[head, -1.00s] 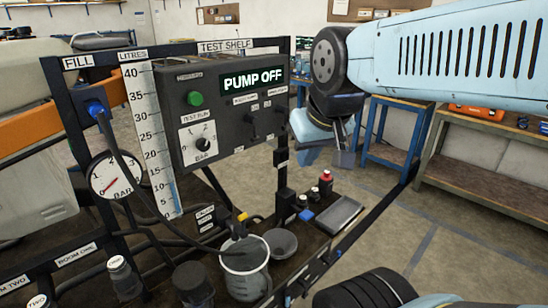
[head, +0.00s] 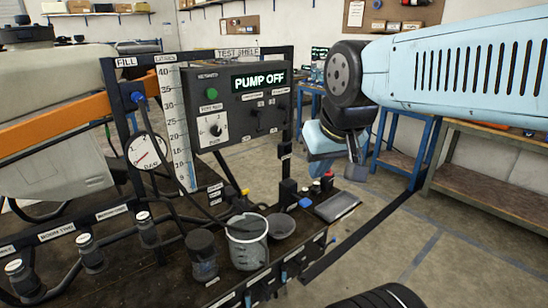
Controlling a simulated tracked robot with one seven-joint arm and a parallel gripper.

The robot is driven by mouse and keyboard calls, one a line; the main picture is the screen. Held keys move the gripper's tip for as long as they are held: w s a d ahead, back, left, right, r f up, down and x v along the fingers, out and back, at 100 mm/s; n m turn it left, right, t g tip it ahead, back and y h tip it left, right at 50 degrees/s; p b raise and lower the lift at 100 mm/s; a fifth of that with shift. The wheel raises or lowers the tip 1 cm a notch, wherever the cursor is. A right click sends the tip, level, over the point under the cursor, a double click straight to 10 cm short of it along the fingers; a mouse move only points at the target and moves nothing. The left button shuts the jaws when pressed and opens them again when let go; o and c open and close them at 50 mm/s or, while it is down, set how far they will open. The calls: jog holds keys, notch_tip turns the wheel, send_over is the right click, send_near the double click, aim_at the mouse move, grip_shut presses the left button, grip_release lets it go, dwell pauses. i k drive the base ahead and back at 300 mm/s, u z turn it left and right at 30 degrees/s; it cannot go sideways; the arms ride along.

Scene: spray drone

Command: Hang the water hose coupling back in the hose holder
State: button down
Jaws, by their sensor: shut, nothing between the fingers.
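A blue hose coupling (head: 138,98) sits at the left post of the test shelf rack, just below the FILL label (head: 126,62). A dark hose (head: 146,122) runs down from it past the pressure gauge. I cannot tell whether the coupling is on the fill port or in a holder, and I cannot pick out a separate hose holder. My gripper (head: 322,172) is shut and empty. It hangs in the air at the right of the control panel, well apart from the coupling.
The control panel (head: 236,100) reads PUMP OFF. The gauge (head: 147,150) is on the rack. A measuring jug (head: 247,242), a dark cup (head: 202,256), a bowl (head: 280,225) and a grey tray (head: 337,206) stand on the shelf. Open floor lies at the right.

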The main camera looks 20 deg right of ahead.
aim_at(135, 96)
jog(key=z, duration=0.65)
jog(key=i, duration=0.5)
jog(key=u, duration=2.2)
jog(key=i, duration=0.15)
jog(key=z, duration=2.5)
